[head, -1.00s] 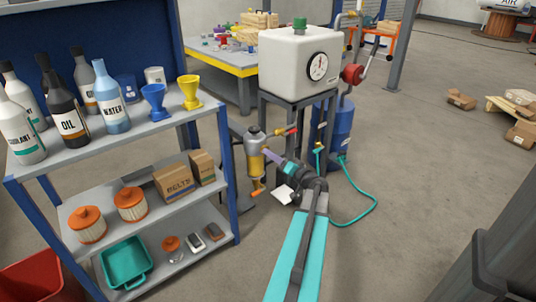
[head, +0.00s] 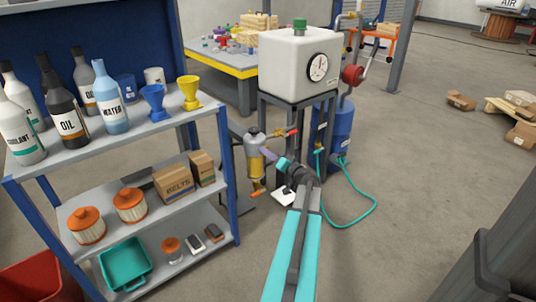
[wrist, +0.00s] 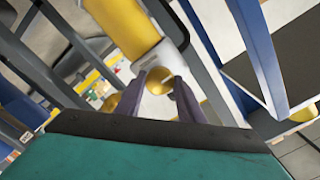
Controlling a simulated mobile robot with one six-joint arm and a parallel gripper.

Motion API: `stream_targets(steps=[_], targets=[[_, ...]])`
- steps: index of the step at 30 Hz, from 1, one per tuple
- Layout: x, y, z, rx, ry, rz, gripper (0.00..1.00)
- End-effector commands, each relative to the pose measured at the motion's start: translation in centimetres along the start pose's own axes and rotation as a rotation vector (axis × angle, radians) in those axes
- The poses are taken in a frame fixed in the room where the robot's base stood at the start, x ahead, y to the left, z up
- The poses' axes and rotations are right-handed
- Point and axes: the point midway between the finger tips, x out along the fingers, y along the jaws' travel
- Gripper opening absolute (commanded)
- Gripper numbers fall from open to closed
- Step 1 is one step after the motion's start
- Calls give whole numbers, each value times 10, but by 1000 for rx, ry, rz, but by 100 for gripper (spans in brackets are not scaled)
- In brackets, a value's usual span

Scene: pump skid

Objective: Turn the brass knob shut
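In the wrist view a round brass knob (wrist: 159,82) shows between the two tips of my gripper (wrist: 160,87). The fingers stand apart, one on each side of it; I cannot tell whether either touches it. A yellow cylinder (wrist: 123,22) with a pale grey end lies just above the knob. In the head view my gripper (head: 268,154) reaches in beside the yellow-bodied unit (head: 253,163) with a grey top. The knob cannot be made out there, and its turn position does not show.
The blue-posted shelf (head: 225,165) with bottles and boxes stands close on the left. A white tank (head: 290,65) on a dark stand is behind, with a blue drum (head: 342,122) and a teal hose (head: 372,190).

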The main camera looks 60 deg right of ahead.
Motion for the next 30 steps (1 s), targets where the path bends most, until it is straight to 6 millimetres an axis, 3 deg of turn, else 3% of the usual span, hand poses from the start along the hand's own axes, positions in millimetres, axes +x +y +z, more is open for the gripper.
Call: stream_targets(steps=[14,30], targets=[[0,0,0,83,0,0,12],[0,-1,0,496,-1,1,12]])
